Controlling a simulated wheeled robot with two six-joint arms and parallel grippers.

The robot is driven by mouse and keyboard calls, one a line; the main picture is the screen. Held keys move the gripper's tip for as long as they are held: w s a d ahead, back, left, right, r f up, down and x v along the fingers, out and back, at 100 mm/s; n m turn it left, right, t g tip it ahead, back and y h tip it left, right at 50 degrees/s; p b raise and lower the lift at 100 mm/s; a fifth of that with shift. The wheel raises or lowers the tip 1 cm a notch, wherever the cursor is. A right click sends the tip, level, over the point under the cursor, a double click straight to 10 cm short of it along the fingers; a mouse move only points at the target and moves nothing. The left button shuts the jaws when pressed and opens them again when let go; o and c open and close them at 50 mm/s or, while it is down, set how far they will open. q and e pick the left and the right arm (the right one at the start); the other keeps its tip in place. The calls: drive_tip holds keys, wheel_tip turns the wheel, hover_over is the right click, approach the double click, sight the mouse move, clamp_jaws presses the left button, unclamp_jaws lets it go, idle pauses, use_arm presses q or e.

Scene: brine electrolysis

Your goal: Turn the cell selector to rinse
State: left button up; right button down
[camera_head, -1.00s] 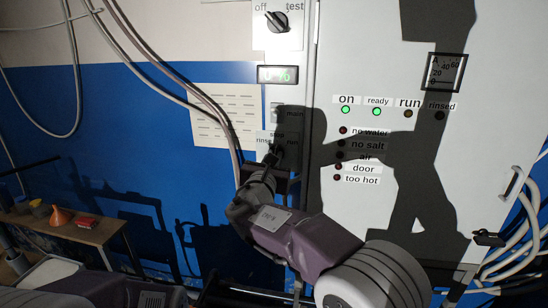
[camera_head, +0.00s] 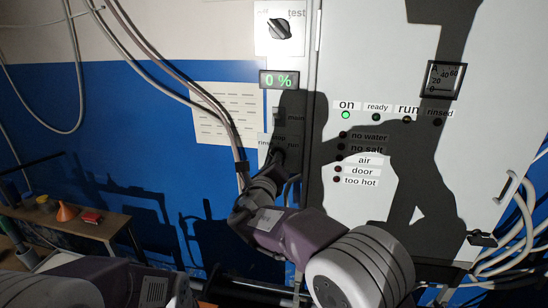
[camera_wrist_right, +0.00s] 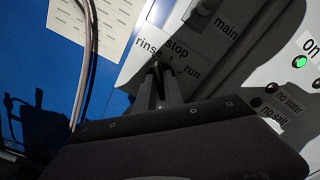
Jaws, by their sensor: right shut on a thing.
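The cell selector's plate (camera_wrist_right: 197,47) shows in the right wrist view with the labels rinse at left, stop at the top and run at right. In the head view the same plate (camera_head: 293,146) lies in shadow at the lower middle of the panel. My right gripper (camera_wrist_right: 163,72) is shut on the selector knob, its fingers below the stop label. The fingers and shadow hide most of the knob, so I cannot tell its exact pointing. In the head view my right gripper (camera_head: 274,162) reaches up to the plate from below. My left gripper is out of view.
The display (camera_head: 279,80) reads 0 %. The on lamp (camera_head: 346,114) is green; the ready lamp (camera_head: 376,117) is dark. The off/test switch (camera_head: 279,29) is above. Hoses (camera_head: 205,95) hang just left of the plate. A small table (camera_head: 85,224) stands at left.

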drive_tip(key=shift+n, duration=0.6)
drive_tip(key=shift+p, duration=0.3)
drive_tip(key=c, duration=1.6)
unclamp_jaws()
drive_tip(key=shift+o, duration=0.8)
drive_tip(key=shift+w+d, duration=0.1)
drive_tip(key=shift+w+f, duration=0.15)
drive_tip(key=s+a+b, duration=0.1)
drive_tip(key=s+b, duration=0.2)
drive_tip(key=s, duration=0.6)
drive_tip(key=shift+a, duration=0.35)
